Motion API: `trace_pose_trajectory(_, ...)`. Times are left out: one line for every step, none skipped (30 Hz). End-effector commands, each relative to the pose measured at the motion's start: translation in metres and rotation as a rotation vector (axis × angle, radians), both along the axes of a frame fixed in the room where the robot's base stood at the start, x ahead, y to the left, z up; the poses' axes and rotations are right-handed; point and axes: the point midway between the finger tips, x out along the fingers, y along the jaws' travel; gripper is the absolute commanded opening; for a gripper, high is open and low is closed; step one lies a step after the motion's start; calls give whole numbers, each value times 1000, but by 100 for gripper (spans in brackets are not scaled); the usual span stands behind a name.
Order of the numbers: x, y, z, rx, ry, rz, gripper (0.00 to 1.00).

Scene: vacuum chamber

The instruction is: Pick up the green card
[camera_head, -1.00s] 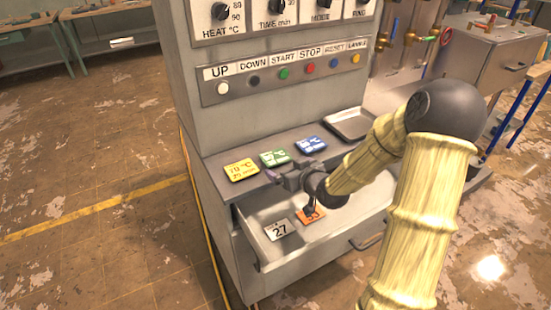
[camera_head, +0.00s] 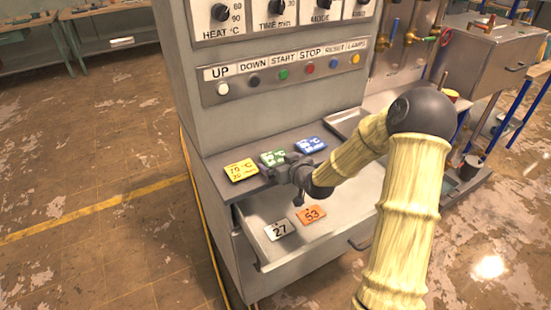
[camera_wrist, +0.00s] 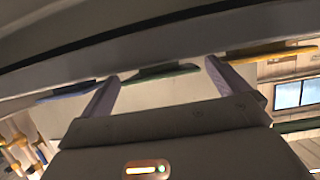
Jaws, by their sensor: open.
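The green card (camera_head: 270,157) lies on the grey ledge between the yellow card (camera_head: 239,170) and the blue card (camera_head: 311,144). My gripper (camera_head: 284,163) is right beside it and hides part of its front edge in the head view. In the wrist view the green card (camera_wrist: 160,74) appears nearly edge-on, between the tips of my two open fingers (camera_wrist: 162,70). The gripper is empty. I cannot tell whether a finger touches the card.
An open drawer (camera_head: 250,235) below the ledge holds a white card marked 27 (camera_head: 279,229) and an orange card marked 53 (camera_head: 312,215). The button panel (camera_head: 290,72) rises behind the ledge. A metal tray (camera_head: 345,121) lies to the right, partly behind my arm.

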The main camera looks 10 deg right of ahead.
Motion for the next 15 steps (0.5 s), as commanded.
trace_pose_trajectory(0, 0, 0, 0, 0, 0, 100)
trace_pose_trajectory(0, 0, 0, 0, 0, 0, 100)
trace_pose_trajectory(0, 0, 0, 0, 0, 0, 100)
trace_pose_trajectory(0, 0, 0, 0, 0, 0, 100)
trace_pose_trajectory(0, 0, 0, 0, 0, 0, 100)
trace_pose_trajectory(0, 0, 0, 0, 0, 0, 100)
trace_pose_trajectory(0, 0, 0, 0, 0, 0, 100)
trace_pose_trajectory(0, 0, 0, 0, 0, 0, 100)
trace_pose_trajectory(0, 0, 0, 0, 0, 0, 100)
trace_pose_trajectory(0, 0, 0, 0, 0, 0, 100)
trace_pose_trajectory(0, 0, 0, 0, 0, 0, 100)
trace_pose_trajectory(0, 0, 0, 0, 0, 0, 92)
trace_pose_trajectory(0, 0, 0, 0, 0, 0, 86)
trace_pose_trajectory(0, 0, 0, 0, 0, 0, 80)
trace_pose_trajectory(0, 0, 0, 0, 0, 0, 72)
